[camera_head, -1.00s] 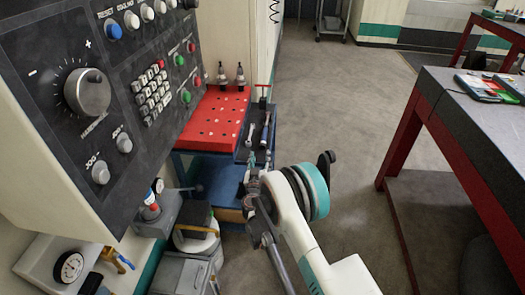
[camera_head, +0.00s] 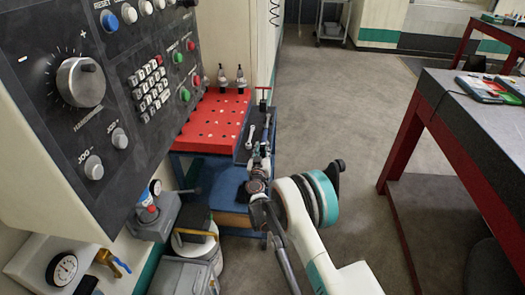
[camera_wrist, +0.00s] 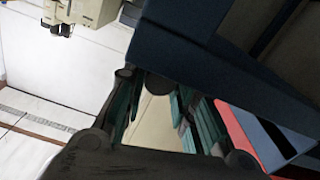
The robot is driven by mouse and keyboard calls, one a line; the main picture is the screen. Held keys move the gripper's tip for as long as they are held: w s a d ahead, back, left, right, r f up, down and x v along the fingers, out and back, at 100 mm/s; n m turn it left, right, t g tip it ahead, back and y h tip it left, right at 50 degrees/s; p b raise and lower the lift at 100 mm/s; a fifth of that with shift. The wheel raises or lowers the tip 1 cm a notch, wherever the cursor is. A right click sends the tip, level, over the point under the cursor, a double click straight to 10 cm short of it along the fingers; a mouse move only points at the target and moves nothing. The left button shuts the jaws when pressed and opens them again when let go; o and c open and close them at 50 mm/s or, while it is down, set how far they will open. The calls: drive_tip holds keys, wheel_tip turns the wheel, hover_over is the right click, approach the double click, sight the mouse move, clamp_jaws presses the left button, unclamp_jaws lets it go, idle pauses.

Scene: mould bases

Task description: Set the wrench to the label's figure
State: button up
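A slim silver spanner (camera_head: 251,135) and a longer dark-handled wrench (camera_head: 266,131) lie on the narrow dark tray (camera_head: 243,152) at the right side of the blue cart. My gripper (camera_head: 259,157) is at the near end of this tray, with its fingertips close to the tools. Whether it touches one cannot be told. In the wrist view my gripper (camera_wrist: 155,118) has its two teal-padded fingers apart, with no tool visible between them. No label with a figure can be read in either view.
A red perforated rack (camera_head: 215,120) with two tool holders sits on the blue cart (camera_head: 215,172). A control panel (camera_head: 110,80) overhangs at the left. A vise, bucket and dial gauge (camera_head: 62,269) are below it. A red-framed table (camera_head: 440,110) stands right; floor between is clear.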

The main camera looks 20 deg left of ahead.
drive_tip(key=shift+c, duration=0.9)
drive_tip(key=shift+n, duration=1.5)
drive_tip(key=o, duration=1.1)
